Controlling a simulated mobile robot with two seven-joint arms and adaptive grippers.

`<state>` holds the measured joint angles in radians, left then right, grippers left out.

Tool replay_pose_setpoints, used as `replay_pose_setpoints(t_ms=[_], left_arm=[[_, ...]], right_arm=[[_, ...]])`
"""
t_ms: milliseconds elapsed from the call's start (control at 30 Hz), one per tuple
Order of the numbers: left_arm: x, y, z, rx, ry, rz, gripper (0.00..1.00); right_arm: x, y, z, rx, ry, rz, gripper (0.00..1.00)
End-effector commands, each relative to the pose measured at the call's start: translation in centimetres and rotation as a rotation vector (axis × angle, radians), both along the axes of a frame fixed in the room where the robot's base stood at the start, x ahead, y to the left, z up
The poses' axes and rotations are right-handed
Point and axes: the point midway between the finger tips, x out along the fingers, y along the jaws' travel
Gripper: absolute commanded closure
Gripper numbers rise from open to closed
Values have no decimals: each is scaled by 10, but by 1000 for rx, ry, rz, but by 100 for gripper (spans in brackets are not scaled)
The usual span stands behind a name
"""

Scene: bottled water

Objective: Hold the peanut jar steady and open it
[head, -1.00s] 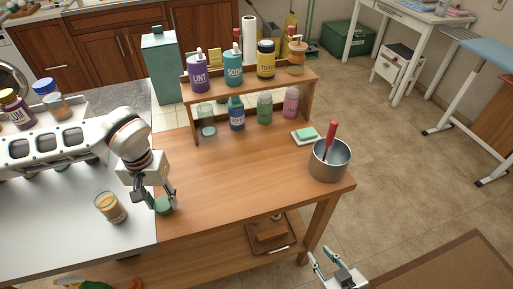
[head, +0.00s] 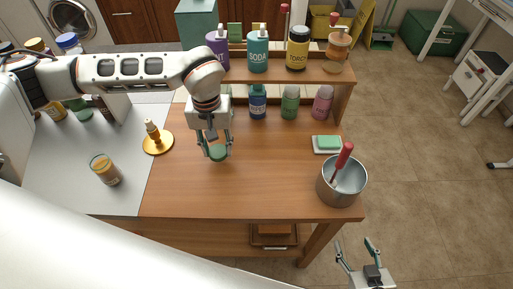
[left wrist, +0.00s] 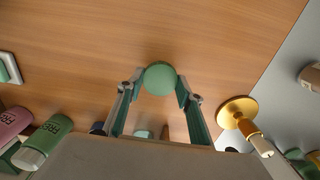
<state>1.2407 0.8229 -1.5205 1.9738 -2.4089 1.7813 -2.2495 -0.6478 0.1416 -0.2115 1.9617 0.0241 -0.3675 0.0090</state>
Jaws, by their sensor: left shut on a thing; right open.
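The peanut jar (head: 104,170), a small clear jar with tan-brown contents, stands on the grey-white counter with no lid seen on it. My left gripper (head: 217,150) is shut on a round green lid (head: 218,154) over the wooden table, to the right of the jar and apart from it. In the left wrist view the green lid (left wrist: 160,78) sits between the two fingertips (left wrist: 160,84). I cannot tell whether the lid touches the table. My right gripper (head: 358,248) is open and empty, low in the head view, beyond the table's front right corner.
A gold stand with a small bottle (head: 157,142) is between the jar and my left gripper. A metal pot with a red handle (head: 341,182) and a soap dish (head: 326,150) are at the right. A bottle shelf (head: 318,69) lines the back. The table's middle front is clear.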

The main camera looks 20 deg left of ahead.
Motion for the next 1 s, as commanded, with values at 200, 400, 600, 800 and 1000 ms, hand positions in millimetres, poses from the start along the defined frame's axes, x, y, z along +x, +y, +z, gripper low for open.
replay_pose_setpoints(t_ms=[200, 400, 600, 800, 1000], left_arm=[[8, -9, 23, -5, 1, 399, 90], [13, -17, 43, -8, 4, 771, 90], [16, -24, 63, -9, 7, 1140, 90], [19, -32, 84, -9, 12, 1510, 90], [21, -38, 104, -8, 13, 1879, 90]], right_arm=[[0, 0, 1, 0, 0, 0, 45], [0, 1, 1, 2, 0, 0, 45], [0, 2, 2, 3, 0, -1, 45], [0, 2, 3, 3, 0, -1, 45], [0, 2, 3, 3, 0, -1, 45]])
